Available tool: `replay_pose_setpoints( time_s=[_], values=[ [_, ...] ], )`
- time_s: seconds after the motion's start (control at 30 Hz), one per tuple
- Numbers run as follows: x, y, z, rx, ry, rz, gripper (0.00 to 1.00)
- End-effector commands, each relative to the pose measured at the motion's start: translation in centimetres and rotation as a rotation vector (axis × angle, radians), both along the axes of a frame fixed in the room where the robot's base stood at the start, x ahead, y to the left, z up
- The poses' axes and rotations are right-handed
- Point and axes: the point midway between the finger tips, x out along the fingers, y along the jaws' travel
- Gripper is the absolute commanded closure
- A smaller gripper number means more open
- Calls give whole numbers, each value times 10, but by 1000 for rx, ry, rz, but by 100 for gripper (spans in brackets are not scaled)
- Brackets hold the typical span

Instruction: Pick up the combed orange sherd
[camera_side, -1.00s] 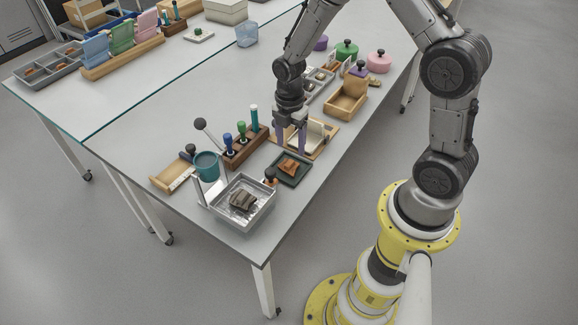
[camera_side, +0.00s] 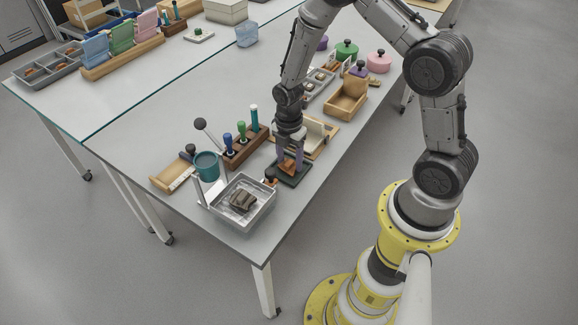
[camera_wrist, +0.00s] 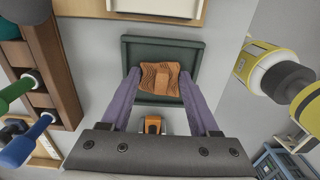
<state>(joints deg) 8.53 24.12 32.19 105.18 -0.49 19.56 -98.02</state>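The combed orange sherd (camera_wrist: 160,78) lies on a dark green tray (camera_wrist: 190,50), its wavy grooves facing up in the wrist view. In the side view the sherd (camera_side: 287,168) is partly hidden by my fingers. In the side view my gripper (camera_side: 291,166) is low over the tray.
A grey metal tray (camera_side: 262,218) holding a dark sherd stands in front. A wooden rack (camera_side: 250,150) with upright tools is to the left, and a teal cup (camera_side: 206,166) beyond it. A wooden stand (camera_side: 326,138) is close behind my gripper.

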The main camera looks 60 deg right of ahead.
Motion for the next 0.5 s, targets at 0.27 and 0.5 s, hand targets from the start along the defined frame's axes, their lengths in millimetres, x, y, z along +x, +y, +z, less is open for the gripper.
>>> replay_pose_setpoints(
  time_s=[0.27,0.5],
  values=[
    [0,0,0,0,0,0,94],
    [0,0,2,0,0,0,94]
  ],
)
